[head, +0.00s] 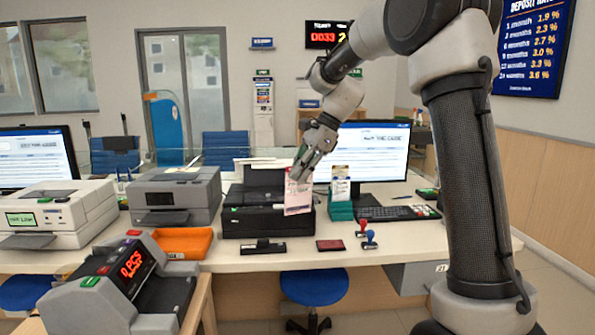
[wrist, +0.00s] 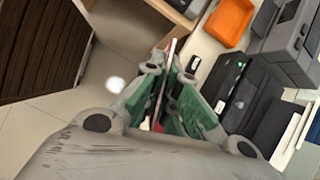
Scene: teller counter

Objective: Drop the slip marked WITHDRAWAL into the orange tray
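A pale pinkish paper slip (head: 298,196) hangs upright from my gripper (head: 304,168) in front of the black printer; its print is too small to read. In the wrist view the slip (wrist: 169,62) shows edge-on between the green-padded fingers of my gripper (wrist: 172,88), which are shut on it. The orange tray (head: 184,243) lies on the counter to the left of the gripper and lower. In the wrist view the orange tray (wrist: 230,22) is at the top right, with its inside bare.
The black printer (head: 265,222) stands behind the slip. A teal holder (head: 341,211) with other slips stands just to its right. A grey printer (head: 173,196) is behind the tray, and a bill counter (head: 122,275) is in front. Stamps (head: 370,240) and a red pad (head: 330,245) lie near the counter edge.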

